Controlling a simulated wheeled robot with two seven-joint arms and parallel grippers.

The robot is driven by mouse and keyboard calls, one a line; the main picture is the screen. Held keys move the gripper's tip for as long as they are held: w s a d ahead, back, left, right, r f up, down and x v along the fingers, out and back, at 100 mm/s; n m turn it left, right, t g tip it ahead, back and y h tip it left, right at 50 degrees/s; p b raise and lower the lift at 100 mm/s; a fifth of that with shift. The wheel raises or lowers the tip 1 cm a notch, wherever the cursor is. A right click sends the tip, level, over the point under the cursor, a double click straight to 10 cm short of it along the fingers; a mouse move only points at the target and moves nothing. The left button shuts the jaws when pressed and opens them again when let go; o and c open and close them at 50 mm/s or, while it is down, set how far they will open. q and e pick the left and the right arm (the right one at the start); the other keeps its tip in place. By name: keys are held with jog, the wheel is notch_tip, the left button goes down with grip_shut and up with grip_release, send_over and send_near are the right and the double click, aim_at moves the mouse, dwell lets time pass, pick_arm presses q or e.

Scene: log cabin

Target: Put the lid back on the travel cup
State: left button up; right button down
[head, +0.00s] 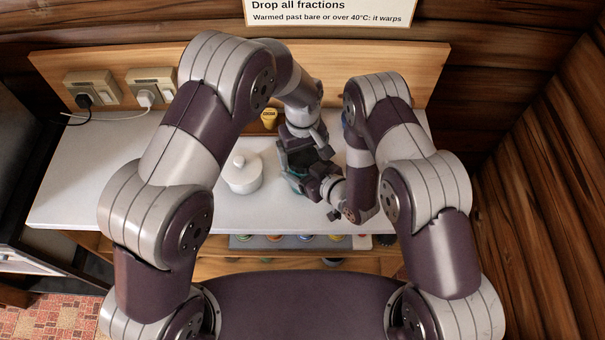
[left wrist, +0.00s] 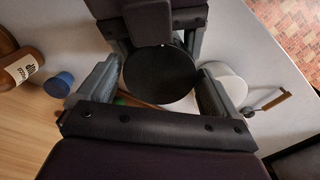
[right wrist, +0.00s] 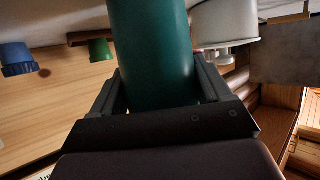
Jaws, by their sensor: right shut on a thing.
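The travel cup is a teal cylinder (right wrist: 150,50) in the right wrist view; a little of its teal side shows in the head view. My right gripper (right wrist: 155,88) is shut on its side. A flat black disc, which looks like the lid (left wrist: 160,75), lies between the fingers of my left gripper (left wrist: 155,88) in the left wrist view. Those fingers stand apart on either side of it, over the cup. I cannot tell whether they touch it, or whether the lid is seated on the cup.
A white lidded pot (head: 243,178) stands left of the cup on the white counter (head: 110,180). A small yellow item (head: 269,117) stands behind. A brown bottle (left wrist: 22,68) and a blue item (left wrist: 60,84) show in the left wrist view. Plugged-in sockets (head: 150,88) are at the back.

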pick_arm(q)
jog(key=c, duration=0.7)
jog(key=m, duration=0.3)
jog(key=shift+m, duration=0.3)
jog(key=o, duration=1)
jog(key=shift+r, duration=2.3)
jog(key=shift+r+n, duration=1.75)
jog(key=shift+n, duration=0.05)
jog(key=shift+f, duration=0.1)
